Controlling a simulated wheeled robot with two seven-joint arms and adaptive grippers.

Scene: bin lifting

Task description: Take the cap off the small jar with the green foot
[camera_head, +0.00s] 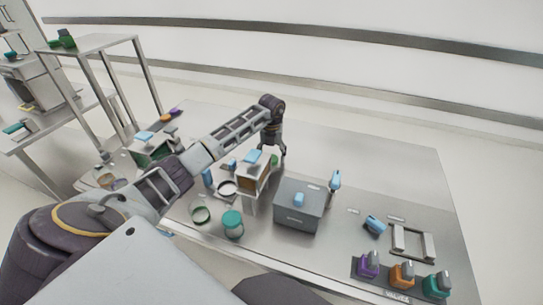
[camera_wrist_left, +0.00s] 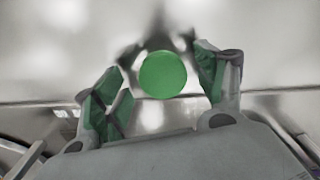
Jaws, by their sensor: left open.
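In the left wrist view a round green disc (camera_wrist_left: 162,75) lies between the open fingers of my left gripper (camera_wrist_left: 158,88). There is a gap on both sides, so neither finger clearly touches it. In the head view my left gripper (camera_head: 283,153) points down behind the wooden-fronted box, with a small green thing (camera_head: 274,159) beside its fingertips. I cannot tell whether the disc is a cap or a foot, and the jar's body is hidden. My right gripper is not in view.
A grey box (camera_head: 298,212) with a blue handle stands right of a wooden-fronted box (camera_head: 253,180). A teal-lidded jar (camera_head: 233,224) and a glass jar (camera_head: 200,214) stand in front. Valves (camera_head: 402,277) line the front right. The table's back right is clear.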

